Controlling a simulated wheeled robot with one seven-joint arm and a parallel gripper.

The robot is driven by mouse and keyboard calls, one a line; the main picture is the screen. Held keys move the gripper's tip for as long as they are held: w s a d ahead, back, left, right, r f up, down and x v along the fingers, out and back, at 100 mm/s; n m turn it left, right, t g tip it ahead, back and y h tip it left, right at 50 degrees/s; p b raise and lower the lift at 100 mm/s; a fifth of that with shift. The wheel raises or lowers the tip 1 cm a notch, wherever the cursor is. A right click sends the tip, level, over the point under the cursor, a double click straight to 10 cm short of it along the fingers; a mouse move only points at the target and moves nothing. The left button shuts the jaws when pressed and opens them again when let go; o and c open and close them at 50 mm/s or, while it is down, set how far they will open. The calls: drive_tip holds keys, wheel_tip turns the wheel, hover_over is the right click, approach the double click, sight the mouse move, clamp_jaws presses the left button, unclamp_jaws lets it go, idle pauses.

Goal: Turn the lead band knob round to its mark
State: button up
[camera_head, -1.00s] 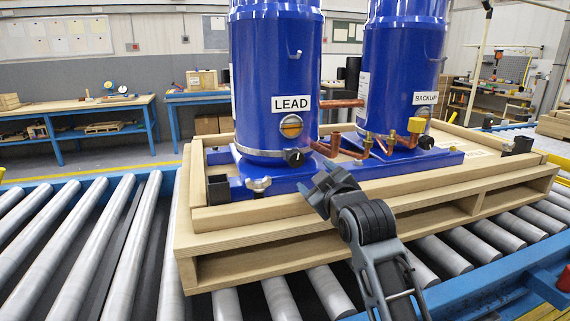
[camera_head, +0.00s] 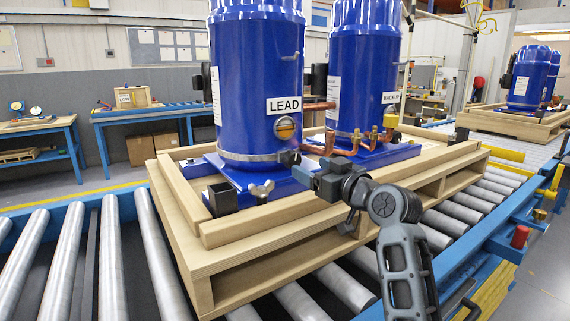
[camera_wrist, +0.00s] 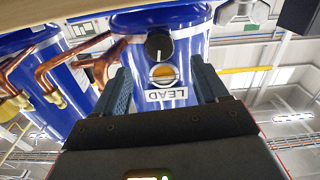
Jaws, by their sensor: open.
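The lead band knob (camera_head: 291,158) is a small black round knob on the metal band low on the blue LEAD compressor (camera_head: 254,80). In the wrist view the knob (camera_wrist: 158,45) is seen face on, with a pale line on its face; I cannot make out a separate target mark. My gripper (camera_head: 312,177) is in front of the knob in the head view, partly turned away. In the wrist view my gripper (camera_wrist: 161,66) is open and empty, its two fingers apart on either side of the knob's line, short of touching it.
The upside-down LEAD label (camera_wrist: 167,94) and a round sight glass (camera_wrist: 164,73) lie beside the knob. Copper pipes (camera_head: 330,143) run close on the right. A pale wing nut (camera_head: 262,189) stands on the blue base. The wooden pallet (camera_head: 230,262) sits on rollers.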

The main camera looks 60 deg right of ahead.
sight(295, 160)
drive_tip(key=p+x, duration=0.1)
drive_tip(key=x, duration=0.6)
drive_tip(key=shift+w+d, duration=0.15)
drive_tip(key=shift+c, duration=0.4)
drive_tip(key=c, duration=1)
drive_tip(key=shift+f+n+b, duration=0.2)
drive_tip(key=shift+n+b, duration=0.6)
drive_tip(key=shift+b, duration=0.2)
drive_tip(key=shift+r+n, duration=0.2)
drive_tip(key=shift+n, duration=0.2)
drive_tip(key=o, duration=1.1)
